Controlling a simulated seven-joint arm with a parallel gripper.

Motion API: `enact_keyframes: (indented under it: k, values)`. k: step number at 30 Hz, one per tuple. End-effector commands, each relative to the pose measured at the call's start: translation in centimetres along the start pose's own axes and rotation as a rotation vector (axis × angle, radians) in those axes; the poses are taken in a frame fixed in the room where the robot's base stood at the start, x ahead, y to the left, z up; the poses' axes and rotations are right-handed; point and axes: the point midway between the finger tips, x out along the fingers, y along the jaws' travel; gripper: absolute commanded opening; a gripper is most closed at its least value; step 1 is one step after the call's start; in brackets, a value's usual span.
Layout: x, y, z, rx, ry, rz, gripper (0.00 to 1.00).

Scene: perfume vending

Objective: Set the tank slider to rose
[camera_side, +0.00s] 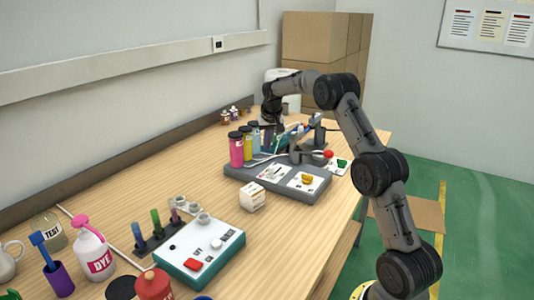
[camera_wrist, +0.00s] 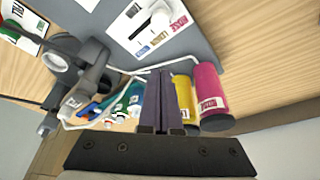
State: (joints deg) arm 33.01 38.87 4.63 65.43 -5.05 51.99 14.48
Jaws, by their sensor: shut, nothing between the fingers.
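The tank slider panel (camera_wrist: 118,30) is a white card on the grey dispenser base, at the top of the wrist view. It carries small red, yellow and blue labels, the red one reading ROSE. A pale knob (camera_wrist: 161,19) shows by these labels; its exact setting is unclear. The panel also seems to show on the base in the side view (camera_side: 276,173). The pink tank (camera_wrist: 208,88) and yellow tank (camera_wrist: 186,92) stand beside my gripper (camera_wrist: 158,75). My gripper is shut and empty, among the tanks and apart from the panel. In the side view the arm partly hides it.
A card with a yellow knob (camera_side: 307,179) lies on the same base, with a red ball (camera_side: 328,154) behind. A small white box (camera_side: 252,197) stands in front. A teal button box (camera_side: 198,255), a dye bottle (camera_side: 93,250) and vials are nearer. Bare wood lies between.

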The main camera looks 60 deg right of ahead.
Motion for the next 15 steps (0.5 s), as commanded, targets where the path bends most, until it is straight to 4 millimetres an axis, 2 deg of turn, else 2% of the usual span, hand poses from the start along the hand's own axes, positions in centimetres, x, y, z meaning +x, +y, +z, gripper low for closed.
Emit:
enact_keyframes:
  k: [1,6,15]
  values:
    - [-1.0,0.0,0.0,0.0,0.002,-0.001,0.0]
    - [-2.9,0.0,0.0,0.0,0.0,0.0,0.0]
    - [-3.6,0.0,0.0,-0.001,-0.001,0.0,0.0]
